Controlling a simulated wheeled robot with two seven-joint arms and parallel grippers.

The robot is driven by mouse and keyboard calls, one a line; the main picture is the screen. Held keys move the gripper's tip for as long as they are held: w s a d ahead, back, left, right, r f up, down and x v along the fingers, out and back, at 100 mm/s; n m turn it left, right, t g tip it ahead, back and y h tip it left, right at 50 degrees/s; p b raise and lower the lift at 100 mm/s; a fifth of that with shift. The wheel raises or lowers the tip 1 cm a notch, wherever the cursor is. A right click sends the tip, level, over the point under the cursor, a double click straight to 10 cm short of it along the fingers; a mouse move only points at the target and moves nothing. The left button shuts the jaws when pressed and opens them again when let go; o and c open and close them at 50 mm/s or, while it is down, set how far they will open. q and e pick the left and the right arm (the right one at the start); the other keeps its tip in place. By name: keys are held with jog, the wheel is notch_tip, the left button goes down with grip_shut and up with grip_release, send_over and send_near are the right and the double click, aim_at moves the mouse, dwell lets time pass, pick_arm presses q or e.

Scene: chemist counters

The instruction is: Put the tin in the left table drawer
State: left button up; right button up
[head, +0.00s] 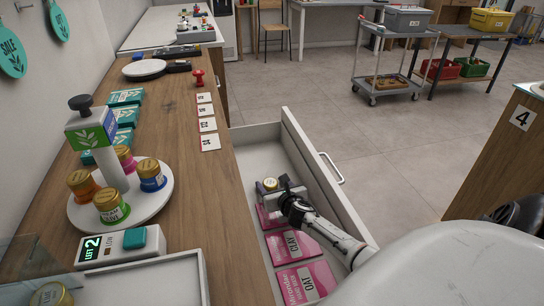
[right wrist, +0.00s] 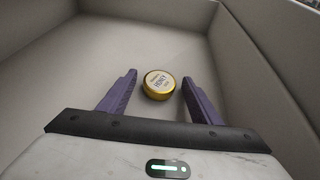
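A small round tin with a gold rim and a pale lid reading "HONEY" (right wrist: 159,84) sits on the drawer floor; it also shows in the head view (head: 270,183). The drawer (head: 318,170) is pulled out from the left wooden counter. My right gripper (head: 272,188) reaches down into the drawer beside the tin. In the right wrist view its purple fingers (right wrist: 159,77) are open, with the tin between their tips and a gap on each side. My left gripper is not in view.
Pink packets (head: 293,247) lie in the drawer's near part. On the counter (head: 185,180) stand a white carousel (head: 75,214) with several coloured tins, a scale-like device (head: 115,246) and teal packets (head: 125,97). The drawer's far part is empty.

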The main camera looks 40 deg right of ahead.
jog(key=shift+r, duration=0.15)
jog(key=shift+s+a+r+p, duration=0.1)
jog(key=shift+s+p, duration=0.15)
jog(key=shift+p, duration=0.1)
jog(key=p+v, duration=0.2)
jog(key=v, duration=0.8)
jog(key=shift+s+a+p, duration=0.1)
jog(key=shift+s+p, duration=0.05)
jog(key=shift+p, duration=0.25)
jog(key=shift+s+a+r, duration=0.2)
jog(key=shift+s, duration=0.25)
jog(key=shift+w, duration=0.1)
